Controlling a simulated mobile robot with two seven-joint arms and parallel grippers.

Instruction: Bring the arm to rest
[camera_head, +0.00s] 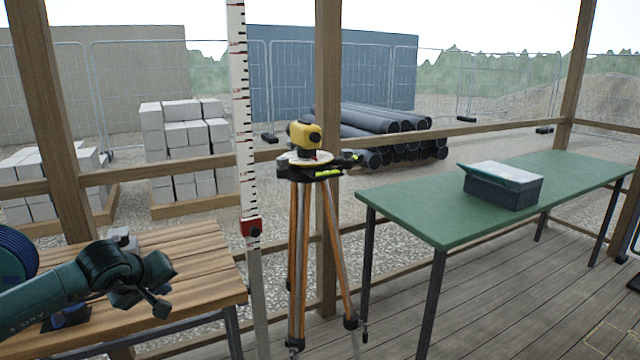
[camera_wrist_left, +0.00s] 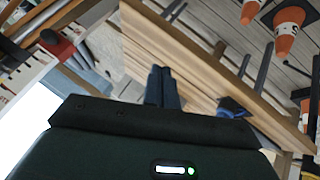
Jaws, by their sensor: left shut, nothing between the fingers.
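My left arm comes in from the left in the head view, over the slatted wooden bench (camera_head: 195,245). Its gripper (camera_head: 160,306) is above the bench's right part and holds nothing. In the left wrist view the two dark fingers (camera_wrist_left: 162,86) lie together, shut and empty, with the wooden bench (camera_wrist_left: 205,75) behind them. My right gripper is in neither view.
A levelling staff (camera_head: 243,120) stands close right of the bench. A yellow level (camera_head: 304,134) sits on a tripod (camera_head: 298,240) beside it. A green table (camera_head: 410,205) with a dark box (camera_head: 502,190) stands right. Orange cones (camera_wrist_left: 288,32) show in the wrist view.

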